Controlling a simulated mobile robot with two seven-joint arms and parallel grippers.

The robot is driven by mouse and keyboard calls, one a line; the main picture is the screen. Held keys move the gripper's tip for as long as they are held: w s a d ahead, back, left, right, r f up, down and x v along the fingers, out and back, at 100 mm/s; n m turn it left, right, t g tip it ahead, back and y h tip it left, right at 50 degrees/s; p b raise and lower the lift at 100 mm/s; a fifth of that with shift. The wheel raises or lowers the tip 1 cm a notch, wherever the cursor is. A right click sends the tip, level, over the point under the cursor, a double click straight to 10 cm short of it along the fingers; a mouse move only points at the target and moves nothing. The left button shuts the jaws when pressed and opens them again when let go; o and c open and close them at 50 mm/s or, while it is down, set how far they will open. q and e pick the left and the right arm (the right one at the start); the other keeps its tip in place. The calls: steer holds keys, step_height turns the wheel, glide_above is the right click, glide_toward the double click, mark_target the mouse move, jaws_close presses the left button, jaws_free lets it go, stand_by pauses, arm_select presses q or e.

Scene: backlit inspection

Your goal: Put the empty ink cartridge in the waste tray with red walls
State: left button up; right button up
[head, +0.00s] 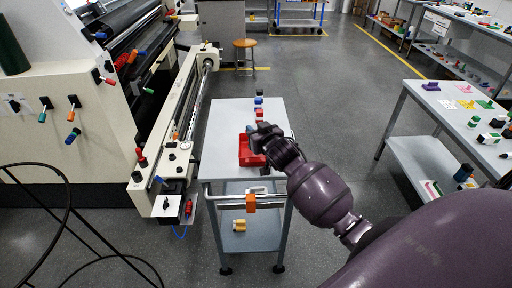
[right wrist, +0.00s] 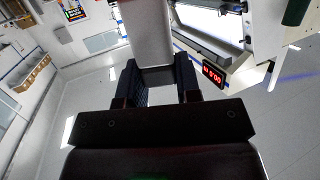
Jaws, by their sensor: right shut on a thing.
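The waste tray with red walls (head: 243,158) sits on the grey cart top, partly hidden behind my right gripper. My right gripper (head: 257,136) is over the tray in the head view, shut on a small grey thing, which I take for the ink cartridge (head: 249,129). In the right wrist view the cartridge shows as a pale grey block (right wrist: 148,30) between the dark fingers of the right gripper (right wrist: 155,82). Whether it is empty cannot be told. I see no clear contact between cartridge and tray. My left gripper is out of view.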

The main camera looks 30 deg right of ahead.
steer(key=shift+f+b, duration=0.4)
steer(key=shift+f, duration=2.8)
steer(key=o, duration=0.9)
